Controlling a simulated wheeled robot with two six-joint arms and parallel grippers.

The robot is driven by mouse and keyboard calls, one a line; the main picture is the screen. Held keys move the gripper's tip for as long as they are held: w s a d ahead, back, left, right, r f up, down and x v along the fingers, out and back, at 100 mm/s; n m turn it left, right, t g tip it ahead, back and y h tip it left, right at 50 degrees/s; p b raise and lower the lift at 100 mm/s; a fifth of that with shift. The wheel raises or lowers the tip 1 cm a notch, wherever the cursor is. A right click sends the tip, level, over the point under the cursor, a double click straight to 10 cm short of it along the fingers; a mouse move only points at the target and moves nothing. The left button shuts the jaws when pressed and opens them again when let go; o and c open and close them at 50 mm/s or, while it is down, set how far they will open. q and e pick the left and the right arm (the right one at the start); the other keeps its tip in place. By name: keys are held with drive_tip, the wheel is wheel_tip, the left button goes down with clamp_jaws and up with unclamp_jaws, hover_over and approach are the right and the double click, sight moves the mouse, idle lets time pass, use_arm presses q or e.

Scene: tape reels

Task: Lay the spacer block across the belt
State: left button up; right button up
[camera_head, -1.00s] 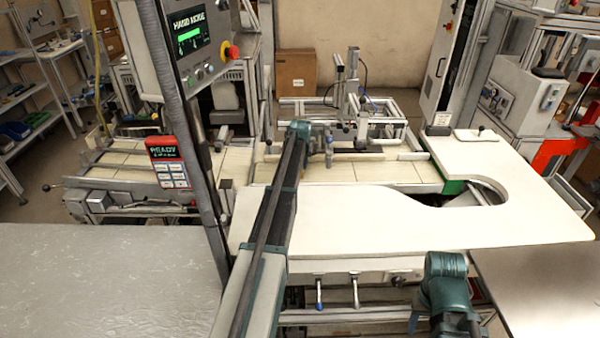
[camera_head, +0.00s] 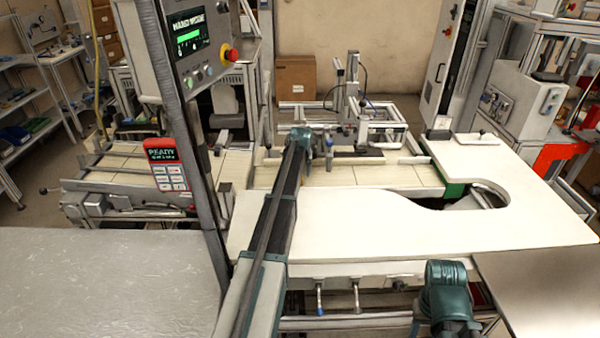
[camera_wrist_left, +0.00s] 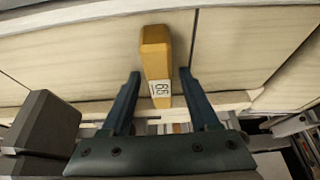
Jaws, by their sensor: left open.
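The spacer block (camera_wrist_left: 156,55) is a long yellow-brown block with a white number label at its near end. In the left wrist view it lies over the pale belt (camera_wrist_left: 80,40), its long side pointing across toward the belt's edge rail. My left gripper (camera_wrist_left: 160,75) is open, with one dark finger on each side of the block's labelled end. Gaps show between the fingers and the block. In the head view my left arm reaches over the belt (camera_head: 395,176), and the block cannot be made out there. My right gripper is out of view.
A white worktop (camera_head: 340,225) with a rounded cutout lies in front of the belt. A metal frame fixture (camera_head: 355,115) stands behind the belt. A control panel post (camera_head: 190,110) rises left of my arm. A red-and-white keypad box (camera_head: 167,165) hangs near it.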

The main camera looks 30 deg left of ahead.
use_arm(q)
drive_tip(key=shift+r, duration=0.15)
drive_tip(key=p+v, duration=1.1)
drive_tip(key=v, duration=0.1)
drive_tip(key=shift+d, duration=0.1)
